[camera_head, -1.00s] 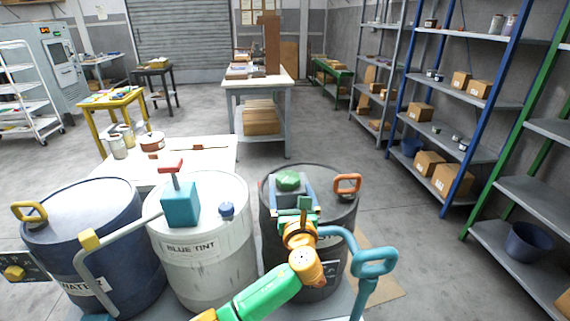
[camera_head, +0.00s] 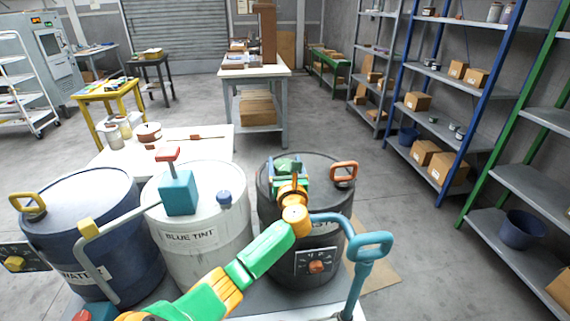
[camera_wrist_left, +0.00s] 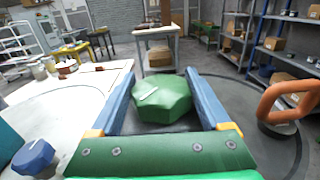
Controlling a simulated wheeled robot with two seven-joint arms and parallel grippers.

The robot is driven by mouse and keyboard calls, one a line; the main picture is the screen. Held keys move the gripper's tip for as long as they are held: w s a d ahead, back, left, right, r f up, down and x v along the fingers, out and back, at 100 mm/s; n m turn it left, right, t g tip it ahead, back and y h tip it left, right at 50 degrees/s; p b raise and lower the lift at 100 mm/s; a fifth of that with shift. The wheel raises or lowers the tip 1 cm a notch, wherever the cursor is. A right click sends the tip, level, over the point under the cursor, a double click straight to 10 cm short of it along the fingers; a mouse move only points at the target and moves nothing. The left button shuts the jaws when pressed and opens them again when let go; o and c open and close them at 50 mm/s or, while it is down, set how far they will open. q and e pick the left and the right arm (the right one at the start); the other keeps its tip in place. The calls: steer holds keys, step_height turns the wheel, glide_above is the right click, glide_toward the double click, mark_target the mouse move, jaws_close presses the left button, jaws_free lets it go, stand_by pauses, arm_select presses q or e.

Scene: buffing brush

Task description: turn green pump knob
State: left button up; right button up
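The green knob (camera_head: 287,165) is a faceted cap on top of the dark drum (camera_head: 330,215) at the right of the three drums. My left gripper (camera_head: 288,173) is over that drum and partly hides the knob in the head view. In the left wrist view, the green knob (camera_wrist_left: 160,100), with a pale mark on top, lies between the two blue fingers of my left gripper (camera_wrist_left: 161,78). The fingers are apart, one on each side of it; I cannot tell whether they touch it. My right gripper is not in view.
An orange handle (camera_head: 343,170) stands on the same drum, right of my gripper. A teal pipe handle (camera_head: 368,250) rises in front. The white blue-tint drum (camera_head: 205,240) with a blue knob (camera_head: 224,198) and the navy drum (camera_head: 95,215) stand to the left.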

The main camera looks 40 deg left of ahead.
arm_select(q)
steer(key=shift+c, duration=0.6)
steer(key=shift+r, duration=0.1)
steer(key=m+t+h+p, duration=0.2)
steer(key=shift+r+m+t+h, duration=0.1)
steer(key=shift+m+t+h, duration=0.2)
steer(key=shift+h, duration=0.1)
steer(key=shift+m+t+h, duration=0.4)
steer(key=shift+h, duration=0.1)
steer(key=shift+f+m+t+h, duration=0.2)
steer(key=shift+m+t+h, duration=0.2)
steer(key=shift+m+h, duration=0.15)
steer(key=shift+f+m+t+h, duration=0.1)
steer(key=shift+m+t+h, duration=0.25)
steer(key=shift+h, duration=0.4)
steer(key=m+h+b, duration=0.3)
steer(key=h+b, duration=0.2)
steer(key=b, duration=0.1)
steer(key=m+t+h+b, duration=0.1)
steer(key=m+h+b, duration=0.2)
steer(key=h+b, duration=0.2)
steer(key=shift+w+d+m+b, duration=0.1)
steer(key=shift+d+m+b, duration=0.05)
steer(key=shift+m+b, duration=0.2)
steer(key=shift+m+h+b, duration=0.75)
steer(key=shift+h+b, duration=0.1)
steer(key=shift+h, duration=0.45)
steer(key=shift+d+r+g+h, duration=0.1)
steer(key=shift+r+g+h, duration=0.1)
steer(key=shift+g+h, duration=0.1)
